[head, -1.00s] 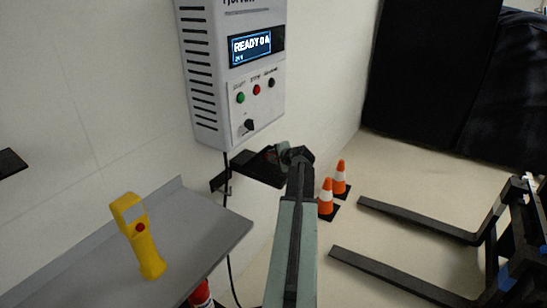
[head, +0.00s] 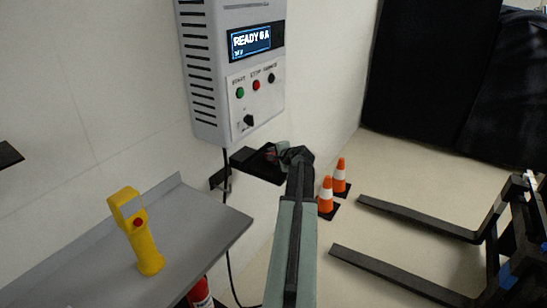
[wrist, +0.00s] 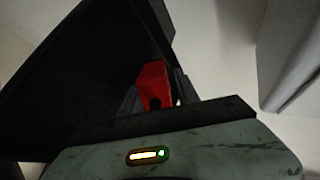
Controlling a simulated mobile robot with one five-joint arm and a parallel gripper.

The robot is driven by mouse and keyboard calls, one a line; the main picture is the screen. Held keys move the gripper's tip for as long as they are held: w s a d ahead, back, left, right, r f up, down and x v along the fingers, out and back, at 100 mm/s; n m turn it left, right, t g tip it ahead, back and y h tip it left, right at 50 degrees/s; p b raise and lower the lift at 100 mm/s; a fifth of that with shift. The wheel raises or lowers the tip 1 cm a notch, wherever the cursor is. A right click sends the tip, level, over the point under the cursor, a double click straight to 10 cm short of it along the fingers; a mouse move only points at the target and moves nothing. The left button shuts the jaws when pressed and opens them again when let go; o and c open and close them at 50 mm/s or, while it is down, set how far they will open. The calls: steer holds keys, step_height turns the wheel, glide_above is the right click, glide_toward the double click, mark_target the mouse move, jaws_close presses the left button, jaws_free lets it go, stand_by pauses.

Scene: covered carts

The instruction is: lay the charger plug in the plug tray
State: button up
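A red block, which looks like the charger plug (wrist: 155,84), sits between the two dark fingers of my gripper (wrist: 157,92) in the wrist view. The fingers appear to press on both its sides. A dark shelf-like piece on the wall, probably the plug tray (head: 247,162), shows in the head view. My gripper (head: 272,152) is at its right end, with a small bit of red showing there. A large black surface (wrist: 80,70) fills the left of the wrist view, close to the plug. I cannot tell whether the plug touches it.
A grey charger box (head: 235,70) with a lit display hangs above, its black cable (head: 226,240) hanging down. A yellow handheld device (head: 143,240) stands on a grey shelf (head: 205,225). Orange cones (head: 326,195) and black forks (head: 420,220) are at the right.

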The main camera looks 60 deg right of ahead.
steer(key=shift+s+a, duration=0.1)
steer(key=shift+s, duration=0.05)
steer(key=p+v, duration=0.4)
steer(key=v, duration=0.3)
steer(key=shift+s+a+r, duration=0.1)
steer(key=shift+s+r, duration=0.05)
steer(key=shift+r, duration=0.15)
steer(key=shift+f, duration=0.1)
